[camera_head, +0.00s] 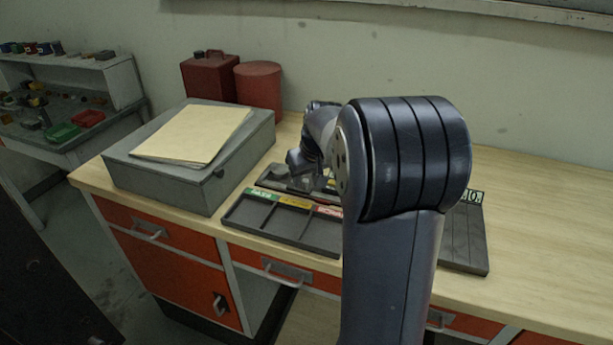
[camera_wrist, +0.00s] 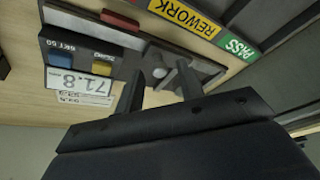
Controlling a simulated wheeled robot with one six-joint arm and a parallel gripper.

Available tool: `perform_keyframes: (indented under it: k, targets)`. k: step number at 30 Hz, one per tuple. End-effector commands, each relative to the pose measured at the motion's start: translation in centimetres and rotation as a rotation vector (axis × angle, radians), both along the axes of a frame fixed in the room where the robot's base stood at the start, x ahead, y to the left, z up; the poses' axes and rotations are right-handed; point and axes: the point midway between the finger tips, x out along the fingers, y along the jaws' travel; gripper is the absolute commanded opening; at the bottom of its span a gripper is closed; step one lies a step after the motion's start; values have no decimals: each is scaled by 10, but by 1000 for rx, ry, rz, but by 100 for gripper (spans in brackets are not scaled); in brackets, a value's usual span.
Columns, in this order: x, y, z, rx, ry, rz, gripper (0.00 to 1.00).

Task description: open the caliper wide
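The caliper (camera_wrist: 120,52) shows in the wrist view as a dark grey body with a blue and a yellow button. Its light readout (camera_wrist: 76,82) is upside down in the picture and seems to read 71.8. My gripper (camera_wrist: 160,72) is over the caliper's right part, its two dark fingers apart. A small pale round knob shows between the fingertips; I cannot tell whether either finger touches it. The caliper's jaws are not clear.
The sorting tray (camera_head: 262,221) has coloured labels; its yellow REWORK label (camera_wrist: 188,18) shows up close. A grey box (camera_head: 150,183) with folders stands at left, red containers (camera_head: 258,85) behind. A ribbed dark block (camera_head: 464,240) lies right of my arm. The bench (camera_head: 540,235) at right is clear.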

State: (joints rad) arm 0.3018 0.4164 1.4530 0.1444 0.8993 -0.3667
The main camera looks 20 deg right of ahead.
Motion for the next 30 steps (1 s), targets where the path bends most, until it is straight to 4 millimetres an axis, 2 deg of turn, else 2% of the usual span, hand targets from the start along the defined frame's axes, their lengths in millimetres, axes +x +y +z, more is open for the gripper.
perform_keyframes:
  k: [6, 10, 24, 30]
  targets:
    - [0, 0, 0, 0, 1, 0, 37]
    - [-2, 0, 7, -1, -1, 0, 37]
    - [-35, 0, 86, -2, -3, -1, 37]
    - [-41, 0, 99, 0, 0, 0, 37]
